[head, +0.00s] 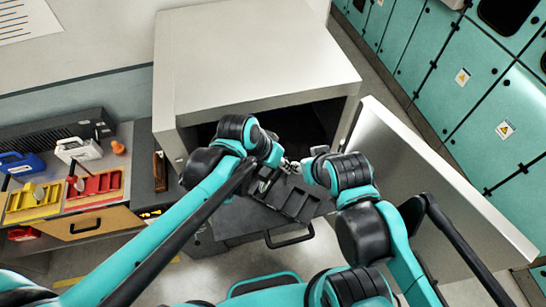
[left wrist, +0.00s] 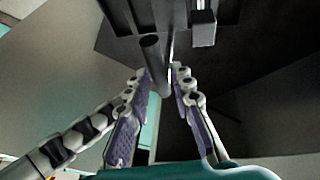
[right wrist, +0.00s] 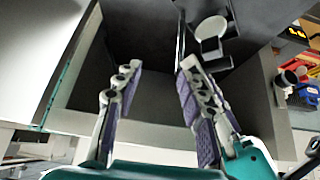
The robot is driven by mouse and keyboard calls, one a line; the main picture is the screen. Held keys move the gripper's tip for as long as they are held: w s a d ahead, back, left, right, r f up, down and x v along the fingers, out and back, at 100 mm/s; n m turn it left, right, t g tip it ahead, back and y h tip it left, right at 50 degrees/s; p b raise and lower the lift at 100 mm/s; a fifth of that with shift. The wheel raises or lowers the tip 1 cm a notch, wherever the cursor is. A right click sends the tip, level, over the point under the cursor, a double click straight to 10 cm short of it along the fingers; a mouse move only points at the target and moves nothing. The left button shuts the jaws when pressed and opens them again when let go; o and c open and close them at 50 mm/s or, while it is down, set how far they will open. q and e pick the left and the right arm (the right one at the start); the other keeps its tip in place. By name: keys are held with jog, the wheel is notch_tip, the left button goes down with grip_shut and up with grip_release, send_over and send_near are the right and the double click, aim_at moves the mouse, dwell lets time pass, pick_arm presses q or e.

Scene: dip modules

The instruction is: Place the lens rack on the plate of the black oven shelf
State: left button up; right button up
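The black oven shelf (head: 232,219) is pulled out of the open oven, with its slotted dark plate in front of my wrists. My left gripper (left wrist: 162,74) is over the shelf. Its fingertips close in on a dark rod (left wrist: 152,52), which looks like part of the lens rack. In the right wrist view the lens rack (right wrist: 211,28) shows as a metal frame with pale round discs. My right gripper (right wrist: 160,68) is open and empty, with the rack near and beyond its right fingertip. In the head view my wrists hide most of the rack.
The grey oven (head: 250,50) stands behind, its door (head: 430,190) swung open to the right. A bench at left carries yellow (head: 34,202) and red (head: 96,185) trays and a blue box (head: 20,164). Teal cabinets (head: 450,85) line the right side.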

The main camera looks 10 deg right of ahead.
pick_arm(q)
jog(key=v, duration=1.1)
jog(key=s+a+f+n+t+y, duration=0.1)
jog(key=a+f+n+t+y, duration=0.1)
jog(key=a, duration=1)
jog(key=s+a+f+n+t+y, duration=0.1)
jog(key=a+n, duration=0.5)
jog(key=a, duration=0.7)
notch_tip(320, 180, down, 3)
jog(key=shift+t+y, duration=0.8)
jog(key=shift+t, duration=0.4)
jog(key=shift+a, duration=0.15)
